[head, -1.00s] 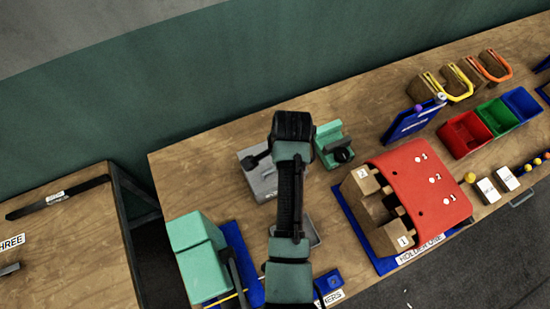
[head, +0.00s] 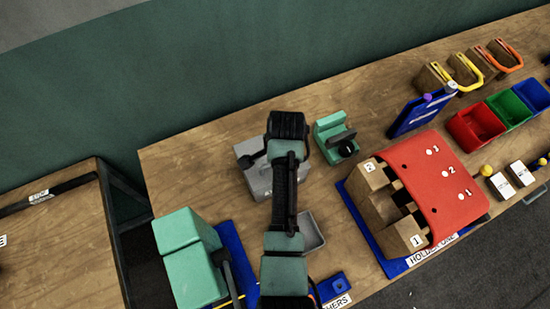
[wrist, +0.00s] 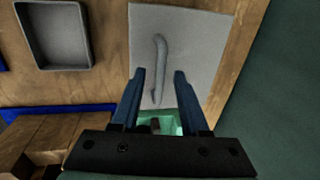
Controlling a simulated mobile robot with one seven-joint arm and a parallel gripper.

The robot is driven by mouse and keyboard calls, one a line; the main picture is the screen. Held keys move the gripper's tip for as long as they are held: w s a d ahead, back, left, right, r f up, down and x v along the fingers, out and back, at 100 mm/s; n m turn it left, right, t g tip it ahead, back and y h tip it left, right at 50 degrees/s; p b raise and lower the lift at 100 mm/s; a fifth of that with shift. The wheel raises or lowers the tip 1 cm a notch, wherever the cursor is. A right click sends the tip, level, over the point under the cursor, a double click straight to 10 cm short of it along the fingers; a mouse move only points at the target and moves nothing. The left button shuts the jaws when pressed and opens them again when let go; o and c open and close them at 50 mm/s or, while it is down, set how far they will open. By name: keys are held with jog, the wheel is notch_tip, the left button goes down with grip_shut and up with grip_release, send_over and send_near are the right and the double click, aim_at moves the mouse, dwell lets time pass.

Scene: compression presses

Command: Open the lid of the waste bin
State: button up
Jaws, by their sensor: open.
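The waste bin appears to be the grey box (head: 258,182) on the wooden bench in the head view, partly hidden behind my arm. In the wrist view its flat grey lid (wrist: 200,50) looks shut and carries a curved grey bar handle (wrist: 160,55). My gripper (wrist: 160,75) is open, its two blue-grey fingers over the lid. The lower part of the handle shows between the fingertips; I cannot tell whether they touch it. In the head view my fingers are hidden.
A shallow grey tray (head: 314,232) lies beside the bin and also shows in the wrist view (wrist: 52,35). A teal device (head: 335,138) stands close to its right. A red-topped holder (head: 440,180) is further right, a teal press (head: 185,260) front left.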

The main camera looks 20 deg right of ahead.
grip_shut()
dwell(1.3)
